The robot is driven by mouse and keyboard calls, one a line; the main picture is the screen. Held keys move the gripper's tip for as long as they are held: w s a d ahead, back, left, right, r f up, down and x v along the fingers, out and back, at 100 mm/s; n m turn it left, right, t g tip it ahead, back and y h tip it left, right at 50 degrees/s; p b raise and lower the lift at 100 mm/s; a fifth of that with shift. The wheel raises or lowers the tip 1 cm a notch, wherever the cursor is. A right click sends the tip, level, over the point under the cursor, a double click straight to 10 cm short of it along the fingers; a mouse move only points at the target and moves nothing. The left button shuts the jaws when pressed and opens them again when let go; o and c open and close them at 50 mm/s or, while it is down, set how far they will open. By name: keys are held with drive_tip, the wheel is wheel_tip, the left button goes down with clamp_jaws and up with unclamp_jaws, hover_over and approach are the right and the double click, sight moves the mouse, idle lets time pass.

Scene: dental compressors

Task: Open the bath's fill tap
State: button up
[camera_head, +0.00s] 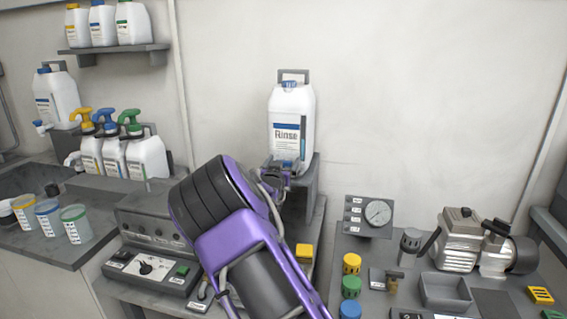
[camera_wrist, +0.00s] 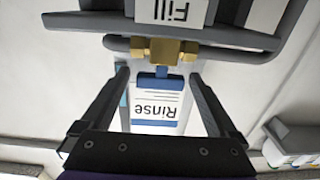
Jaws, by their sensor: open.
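The fill tap is a brass fitting (camera_wrist: 165,50) on a grey horizontal pipe (camera_wrist: 215,52), beside a white "Fill" label (camera_wrist: 168,12) in the wrist view. My gripper (camera_wrist: 159,74) is open, with one finger on each side of the view and nothing between them. The brass fitting lies just beyond the fingertips, roughly centred between them; I cannot tell whether they touch it. In the head view my gripper (camera_head: 276,174) is in front of the grey stand below the Rinse container, and the tap is hidden there.
The white Rinse container (camera_head: 291,125) stands on a grey stand (camera_head: 309,180), close behind my gripper. A control box (camera_head: 150,268) is at the lower left.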

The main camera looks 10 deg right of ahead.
drive_tip(key=shift+s, duration=0.1)
drive_tip(key=v, duration=1.7)
drive_tip(key=shift+s, duration=0.2)
